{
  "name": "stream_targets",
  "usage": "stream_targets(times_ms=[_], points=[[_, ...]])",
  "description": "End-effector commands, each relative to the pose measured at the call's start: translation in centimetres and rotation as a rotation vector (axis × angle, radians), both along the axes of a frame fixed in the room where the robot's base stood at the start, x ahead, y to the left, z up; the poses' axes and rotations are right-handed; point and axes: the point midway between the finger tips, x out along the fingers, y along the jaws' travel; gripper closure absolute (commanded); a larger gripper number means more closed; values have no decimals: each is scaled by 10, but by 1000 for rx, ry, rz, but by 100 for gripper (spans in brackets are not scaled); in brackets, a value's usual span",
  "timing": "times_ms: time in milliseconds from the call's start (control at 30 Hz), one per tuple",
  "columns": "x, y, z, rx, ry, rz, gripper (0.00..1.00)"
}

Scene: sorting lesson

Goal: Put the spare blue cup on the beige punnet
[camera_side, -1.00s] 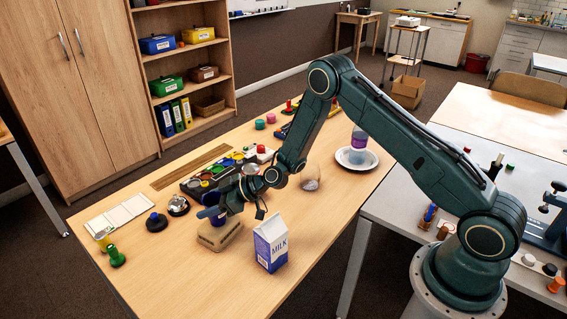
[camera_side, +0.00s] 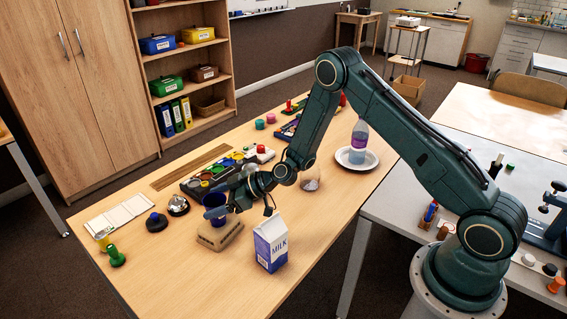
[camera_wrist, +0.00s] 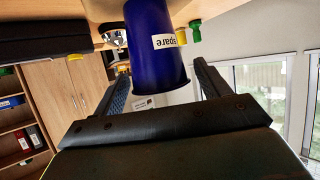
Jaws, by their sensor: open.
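The blue cup (camera_side: 214,203) stands upright on the beige punnet (camera_side: 218,235) in the side view. The punnet cannot be made out in the wrist view.
A milk carton (camera_side: 270,244) stands right of the punnet. A paint set (camera_side: 213,175) lies behind.

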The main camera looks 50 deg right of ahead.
Motion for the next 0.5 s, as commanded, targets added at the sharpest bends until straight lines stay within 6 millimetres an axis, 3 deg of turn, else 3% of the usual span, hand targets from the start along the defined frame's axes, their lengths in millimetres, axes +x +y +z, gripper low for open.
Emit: stream_targets(times_ms=[500], points=[[-54, -46, 35, 0, 0, -3, 25]])
